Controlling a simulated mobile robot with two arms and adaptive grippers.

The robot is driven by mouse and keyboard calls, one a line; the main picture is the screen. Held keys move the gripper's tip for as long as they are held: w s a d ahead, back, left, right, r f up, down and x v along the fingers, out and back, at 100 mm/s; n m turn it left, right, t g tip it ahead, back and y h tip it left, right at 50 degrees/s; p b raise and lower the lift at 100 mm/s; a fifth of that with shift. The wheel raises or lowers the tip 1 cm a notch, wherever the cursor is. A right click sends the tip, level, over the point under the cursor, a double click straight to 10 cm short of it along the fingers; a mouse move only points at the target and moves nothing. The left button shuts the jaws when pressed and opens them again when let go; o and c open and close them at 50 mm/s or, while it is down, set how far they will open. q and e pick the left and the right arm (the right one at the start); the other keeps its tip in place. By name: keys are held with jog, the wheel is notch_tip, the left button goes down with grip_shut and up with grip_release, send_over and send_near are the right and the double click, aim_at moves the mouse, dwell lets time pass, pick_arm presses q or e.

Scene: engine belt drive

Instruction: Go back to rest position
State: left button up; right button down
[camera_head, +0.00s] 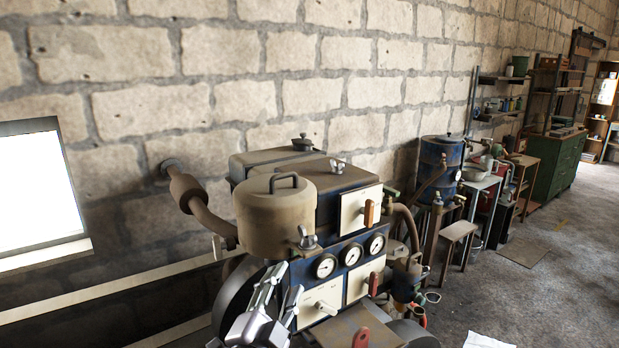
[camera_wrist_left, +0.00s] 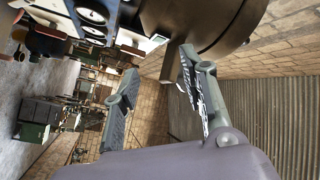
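The engine (camera_head: 345,195) stands against the brick wall, with a round tan canister (camera_head: 275,220) on top and a row of gauges (camera_head: 350,255) on its blue front. My left gripper (camera_head: 282,282) is in front of the engine's lower left, beside the white panel below the gauges. In the left wrist view, my gripper's fingers (camera_wrist_left: 158,68) are spread apart with nothing between them. A dark round engine part (camera_wrist_left: 205,25) is close beyond the fingertips there. I cannot tell whether they touch it. My right gripper shows in neither view.
A pipe (camera_head: 188,195) runs from the engine to the wall. A blue drum (camera_head: 440,165), a wooden stool (camera_head: 457,235) and a green cabinet (camera_head: 558,165) stand along the wall at right. A white paper (camera_head: 487,341) lies on the floor. The floor at right (camera_head: 560,265) is mostly clear.

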pick_arm(q)
jog(key=s+a+f+n+g+y, duration=0.2)
jog(key=s+a+f+n+g, duration=0.3)
jog(key=f, duration=0.5)
jog(key=s+a+f+n+g+y, duration=0.3)
jog(key=s+a+f, duration=0.35)
jog(key=f, duration=0.45)
jog(key=s+a+f+n+g, duration=0.2)
jog(key=s+f+g, duration=0.2)
jog(key=s, duration=0.5)
jog(key=s+a+f+n+g, duration=0.2)
jog(key=s+f+g, duration=0.15)
jog(key=s, duration=0.65)
notch_tip(320, 180, down, 29)
jog(key=s+g+b, duration=0.1)
jog(key=s+b, duration=0.1)
jog(key=b, duration=0.1)
jog(key=s+a+f+g+b, duration=0.1)
jog(key=s+a+f, duration=0.2)
jog(key=s+f, duration=1.4)
jog(key=shift+a+f+y, duration=0.2)
jog(key=shift+f+y, duration=0.2)
jog(key=shift+f, duration=0.4)
jog(key=shift+g, duration=0.25)
